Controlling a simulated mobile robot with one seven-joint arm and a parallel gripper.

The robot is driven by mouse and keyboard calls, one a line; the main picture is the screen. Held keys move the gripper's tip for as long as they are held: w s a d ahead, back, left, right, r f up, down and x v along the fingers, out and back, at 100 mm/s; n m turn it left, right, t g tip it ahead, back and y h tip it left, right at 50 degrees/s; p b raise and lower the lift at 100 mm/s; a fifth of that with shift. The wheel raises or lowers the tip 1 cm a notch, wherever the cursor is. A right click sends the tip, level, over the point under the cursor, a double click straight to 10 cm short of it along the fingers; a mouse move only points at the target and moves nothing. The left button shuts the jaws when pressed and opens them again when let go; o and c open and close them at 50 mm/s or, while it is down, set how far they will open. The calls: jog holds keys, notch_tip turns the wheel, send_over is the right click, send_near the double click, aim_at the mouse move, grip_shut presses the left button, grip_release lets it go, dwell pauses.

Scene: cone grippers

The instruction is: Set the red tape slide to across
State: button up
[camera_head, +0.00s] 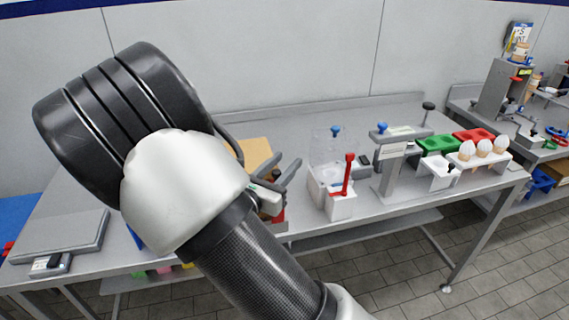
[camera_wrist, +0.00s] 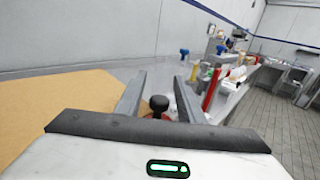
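My gripper (camera_head: 285,166) is open, its two fingers spread over the near edge of the steel table. In the wrist view my gripper (camera_wrist: 158,79) shows a black round knob (camera_wrist: 158,103) low between the fingers, with a little red around its base. Neither finger visibly touches the knob. In the head view a red part (camera_head: 281,213) shows just below my gripper, mostly hidden by it. It may be the red tape slide, but its setting cannot be told. A separate red lever (camera_head: 348,172) stands upright on a white box to the right.
A tan board (camera_head: 255,151) lies behind my gripper. Right of the red lever are a grey stand (camera_head: 391,172), green (camera_head: 437,145) and red (camera_head: 474,135) trays, and a white holder with cones (camera_head: 484,148). A grey flat plate (camera_head: 62,237) lies at the left.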

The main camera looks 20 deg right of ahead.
jog(key=shift+w+d, duration=0.1)
jog(key=shift+d, duration=0.05)
jog(key=shift+c, duration=0.3)
grip_shut()
jog(key=a+p, duration=0.2)
jog(key=a, duration=1.4)
jog(key=shift+a+p, duration=0.3)
jog(key=shift+p, duration=0.05)
jog(key=shift+o, duration=0.3)
grip_release()
jog(key=shift+a, duration=0.15)
